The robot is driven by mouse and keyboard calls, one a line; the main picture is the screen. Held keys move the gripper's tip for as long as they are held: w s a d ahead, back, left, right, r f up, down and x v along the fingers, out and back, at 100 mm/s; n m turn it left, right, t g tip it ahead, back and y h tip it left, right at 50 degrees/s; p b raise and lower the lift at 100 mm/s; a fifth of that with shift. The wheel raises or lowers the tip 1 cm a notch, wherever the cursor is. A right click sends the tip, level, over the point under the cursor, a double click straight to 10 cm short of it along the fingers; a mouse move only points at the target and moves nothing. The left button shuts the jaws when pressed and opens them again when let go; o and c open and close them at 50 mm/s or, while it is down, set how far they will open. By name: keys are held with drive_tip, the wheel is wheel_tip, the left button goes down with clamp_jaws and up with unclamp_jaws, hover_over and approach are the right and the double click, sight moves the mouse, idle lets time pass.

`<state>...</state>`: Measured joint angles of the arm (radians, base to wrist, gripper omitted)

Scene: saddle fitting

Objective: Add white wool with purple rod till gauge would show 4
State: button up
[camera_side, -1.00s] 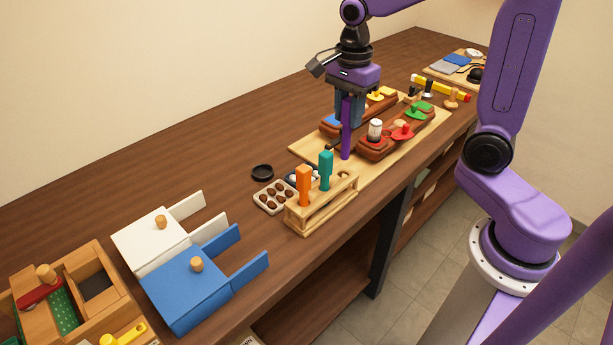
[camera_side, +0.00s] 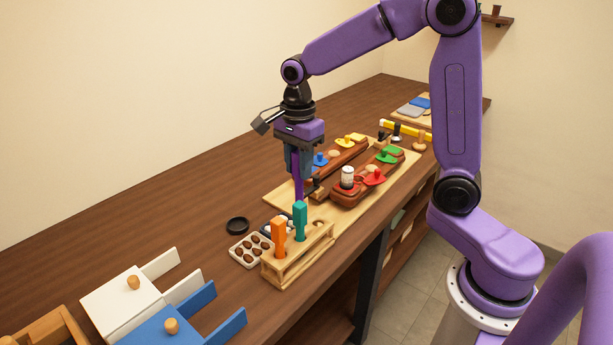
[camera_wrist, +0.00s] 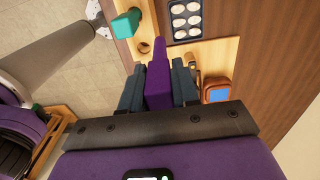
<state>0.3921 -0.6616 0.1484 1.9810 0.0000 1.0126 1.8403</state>
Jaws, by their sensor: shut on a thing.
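My gripper (camera_side: 298,168) is shut on the purple rod (camera_side: 299,188), which points down beside the tool rack. In the wrist view the rod (camera_wrist: 158,85) sits between both fingers. The white wool (camera_wrist: 179,21) lies as several round tufts in a dark tray ahead of the rod tip; in the side view the rack and handles partly hide it. A brown saddle (camera_side: 352,190) on the pale board carries a small white-topped cylinder (camera_side: 347,177). I cannot tell whether this is the gauge, and no reading is legible.
The wooden rack (camera_side: 283,268) holds an orange handle (camera_side: 279,238) and a teal handle (camera_side: 300,222) close to the rod. A white tray of brown pieces (camera_side: 250,250) and a black dish (camera_side: 238,225) stand left. White and blue boxes lie nearer.

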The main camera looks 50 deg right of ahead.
drive_tip(key=w+a+f, duration=0.3)
drive_tip(key=w+f, duration=0.1)
drive_tip(key=f, duration=0.3)
drive_tip(key=shift+w, duration=0.2)
idle(0.4)
drive_tip(key=shift+f, duration=1.3)
idle(2.2)
drive_tip(key=shift+r, duration=0.1)
wheel_tip(320, 180, up, 7)
idle(1.0)
idle(0.4)
